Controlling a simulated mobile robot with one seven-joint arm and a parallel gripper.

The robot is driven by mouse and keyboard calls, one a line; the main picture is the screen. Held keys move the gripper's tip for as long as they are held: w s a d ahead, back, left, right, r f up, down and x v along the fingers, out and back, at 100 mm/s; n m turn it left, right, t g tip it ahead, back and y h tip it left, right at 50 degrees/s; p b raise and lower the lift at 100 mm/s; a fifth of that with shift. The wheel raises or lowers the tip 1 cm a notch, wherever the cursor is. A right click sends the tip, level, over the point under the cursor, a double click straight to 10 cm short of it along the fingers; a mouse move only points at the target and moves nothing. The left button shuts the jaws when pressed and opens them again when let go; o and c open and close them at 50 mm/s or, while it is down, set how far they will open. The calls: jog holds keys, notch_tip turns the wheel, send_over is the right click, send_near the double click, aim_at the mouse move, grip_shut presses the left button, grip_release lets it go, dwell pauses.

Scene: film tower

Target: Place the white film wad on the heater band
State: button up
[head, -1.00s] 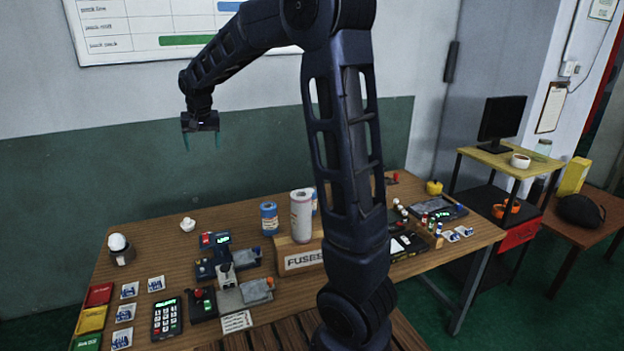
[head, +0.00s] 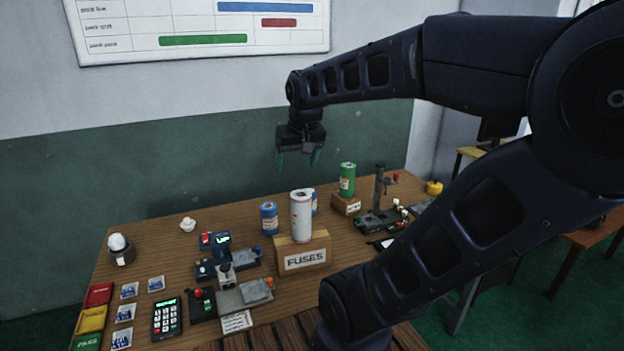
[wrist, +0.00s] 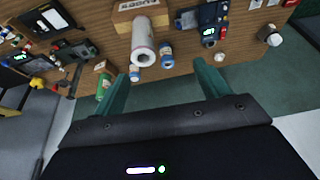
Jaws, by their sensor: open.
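A small crumpled white wad (head: 188,225), which looks like the film wad, lies on the wooden table near its back edge, left of centre. To its left a rounded white thing (head: 117,242) sits in a dark round holder (head: 123,257). I cannot tell for sure which thing is the heater band. My gripper (head: 298,160) is open and empty, pointing down, high above the back of the table and to the right of the wad. In the wrist view the open fingers (wrist: 163,75) have nothing between them.
A wooden FUSES block (head: 303,256) with a white roll (head: 301,215) stands mid-table, by blue rolls (head: 269,218). A green roll (head: 347,180) stands behind right. Small machines (head: 225,266), a keypad (head: 166,318) and coloured cards (head: 92,318) fill the front left.

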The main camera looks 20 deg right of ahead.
jog(key=s+d+f, duration=0.1)
jog(key=s+f, duration=0.1)
jog(key=s, duration=0.4)
jog(key=shift+d+f, duration=0.4)
